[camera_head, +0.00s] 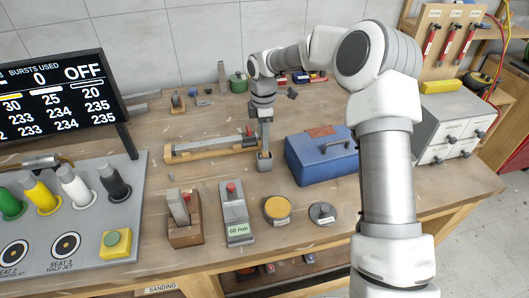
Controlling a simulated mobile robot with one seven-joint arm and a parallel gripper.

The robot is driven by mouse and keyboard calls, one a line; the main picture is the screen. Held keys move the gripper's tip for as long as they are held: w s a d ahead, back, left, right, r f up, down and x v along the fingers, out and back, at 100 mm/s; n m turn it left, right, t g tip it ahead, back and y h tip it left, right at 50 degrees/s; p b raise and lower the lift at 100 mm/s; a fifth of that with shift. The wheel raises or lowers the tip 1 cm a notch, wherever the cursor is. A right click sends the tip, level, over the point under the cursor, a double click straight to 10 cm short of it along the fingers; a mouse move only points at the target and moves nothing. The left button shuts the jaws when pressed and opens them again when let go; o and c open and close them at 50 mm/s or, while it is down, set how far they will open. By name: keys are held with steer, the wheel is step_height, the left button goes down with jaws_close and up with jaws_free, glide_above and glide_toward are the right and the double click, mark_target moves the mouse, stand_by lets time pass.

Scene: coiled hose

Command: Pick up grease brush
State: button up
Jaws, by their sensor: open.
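My gripper (264,117) points straight down over the middle of the bench, its jaws open. Directly below it, a slim grey upright piece (265,135) stands in a small grey cup (265,161). This piece may be the grease brush, but it is too small to be sure. The jaws are at or just above its top, and I cannot tell whether they touch it. Another slim upright object (222,77) stands at the back of the bench, beside a green pot (238,83); its kind is unclear.
A blue toolbox (320,158) stands close right of the cup, and a long wooden fixture (212,147) lies close left. In front are a 60 mm gauge block (236,213), a yellow-topped tin (277,209) and a grey disc (323,213). A control panel (85,215) fills the left.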

mark_target(265, 156)
steer(key=f, duration=0.4)
steer(key=shift+w+d+f, duration=0.15)
steer(key=shift+d+f, duration=0.05)
steer(key=shift+f, duration=0.1)
jaws_close()
